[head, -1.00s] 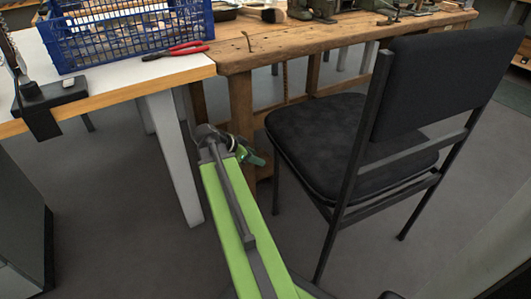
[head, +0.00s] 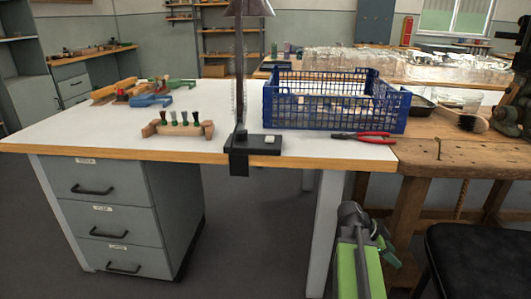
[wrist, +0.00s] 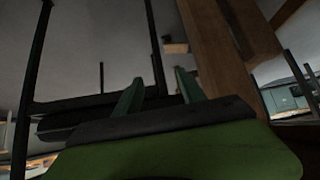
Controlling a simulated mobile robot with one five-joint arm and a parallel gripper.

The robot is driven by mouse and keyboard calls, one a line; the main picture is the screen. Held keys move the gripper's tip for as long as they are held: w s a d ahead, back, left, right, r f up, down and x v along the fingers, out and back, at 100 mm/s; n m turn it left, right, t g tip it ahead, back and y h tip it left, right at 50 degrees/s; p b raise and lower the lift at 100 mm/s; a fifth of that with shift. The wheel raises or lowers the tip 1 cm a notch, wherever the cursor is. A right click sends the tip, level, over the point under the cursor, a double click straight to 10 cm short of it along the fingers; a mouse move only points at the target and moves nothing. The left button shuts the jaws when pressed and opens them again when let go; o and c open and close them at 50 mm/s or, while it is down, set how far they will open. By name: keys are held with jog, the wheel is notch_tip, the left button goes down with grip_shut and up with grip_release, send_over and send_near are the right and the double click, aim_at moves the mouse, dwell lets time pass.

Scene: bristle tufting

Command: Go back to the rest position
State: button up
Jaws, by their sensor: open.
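My gripper (head: 386,251) is at the lower right of the head view, at the end of my green arm. It is low, under table-top height, between the white table's front leg and the black chair. In the wrist view the two green fingers of my gripper (wrist: 160,92) stand apart with nothing between them. In the head view the arm's end partly hides the gripper.
The black chair (head: 482,258) is close on the right. The white table (head: 75,130) bears a blue crate (head: 335,121), red pliers (head: 362,136), a clamped stand (head: 262,147) and a brush rack (head: 178,130). A wooden bench (head: 450,150) adjoins it. Grey drawers (head: 105,215) stand left.

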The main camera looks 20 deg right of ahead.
jog(key=w+a+r+n+t+y+p, duration=0.1)
jog(key=w+a+r+n+t+p, duration=0.25)
jog(key=a, duration=0.85)
jog(key=w+a+n+y+p, duration=0.2)
jog(key=w+a+n+p, duration=0.15)
jog(key=w+a, duration=0.6)
jog(key=s+a+f+n+y, duration=0.1)
jog(key=s+a+n+y, duration=0.15)
jog(key=a+n, duration=0.65)
jog(key=s+a+f+n+y, duration=0.1)
jog(key=a+n+y, duration=0.2)
jog(key=a+n, duration=0.55)
notch_tip(320, 180, up, 38)
jog(key=a+m+p, duration=0.2)
jog(key=p, duration=3.7)
jog(key=shift+a, duration=0.15)
jog(key=shift+g, duration=0.25)
